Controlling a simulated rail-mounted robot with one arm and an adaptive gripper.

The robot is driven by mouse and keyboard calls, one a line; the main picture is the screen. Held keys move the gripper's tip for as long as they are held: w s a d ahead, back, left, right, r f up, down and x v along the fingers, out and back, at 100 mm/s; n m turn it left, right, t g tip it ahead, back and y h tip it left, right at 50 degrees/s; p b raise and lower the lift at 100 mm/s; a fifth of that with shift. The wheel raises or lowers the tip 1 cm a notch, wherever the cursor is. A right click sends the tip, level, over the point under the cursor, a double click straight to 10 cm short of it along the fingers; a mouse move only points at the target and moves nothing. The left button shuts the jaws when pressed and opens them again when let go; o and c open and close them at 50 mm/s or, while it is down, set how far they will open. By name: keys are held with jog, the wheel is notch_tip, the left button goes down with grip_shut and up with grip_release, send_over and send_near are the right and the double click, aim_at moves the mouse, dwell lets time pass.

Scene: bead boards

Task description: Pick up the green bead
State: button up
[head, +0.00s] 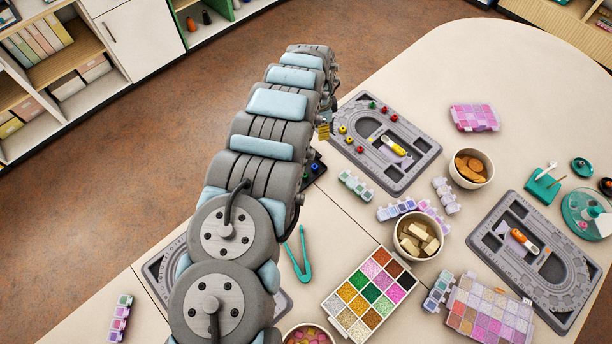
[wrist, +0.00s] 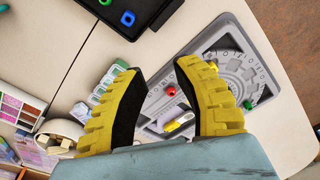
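The green bead (head: 373,104) is small and sits on the grey bead board (head: 421,149), near its upper left edge in the head view, beside red beads (head: 384,109). In the wrist view a green bead (wrist: 247,104) shows just right of my right finger. My gripper (wrist: 158,70) is open, with two yellow, black-padded fingers spread above the board. A red bead (wrist: 171,91) shows in the gap between the fingers, and nothing is held. In the head view my arm hides most of the gripper; only a yellow bit (head: 323,131) shows.
Yellow beads (head: 342,129) and a yellow-handled tool (head: 394,146) lie on the same board. A dark tray with blue beads (wrist: 127,18) is close by. Bowls (head: 471,167), bead boxes (head: 370,292) and another board (head: 482,240) crowd the right side of the table.

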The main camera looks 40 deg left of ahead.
jog(key=s+r+g+h+b, duration=0.1)
jog(key=s+r+g, duration=0.1)
jog(key=s, duration=0.4)
send_over(305, 174)
jog(key=shift+m, duration=0.3)
jog(key=f, duration=1.1)
jog(key=shift+w+a+f+b, duration=0.1)
jog(key=shift+w+f+b, duration=0.15)
jog(key=shift+w+b, duration=0.1)
jog(key=shift+f, duration=0.6)
jog(key=shift+s+d+f+b, duration=0.1)
jog(key=shift+s+f+b, duration=0.15)
jog(key=shift+f, duration=0.75)
jog(key=shift+s+d+f+b, duration=0.1)
jog(key=shift+s+f+b, duration=0.15)
jog(key=shift+f, duration=0.75)
jog(key=shift+c, duration=0.5)
jog(key=c, duration=0.4)
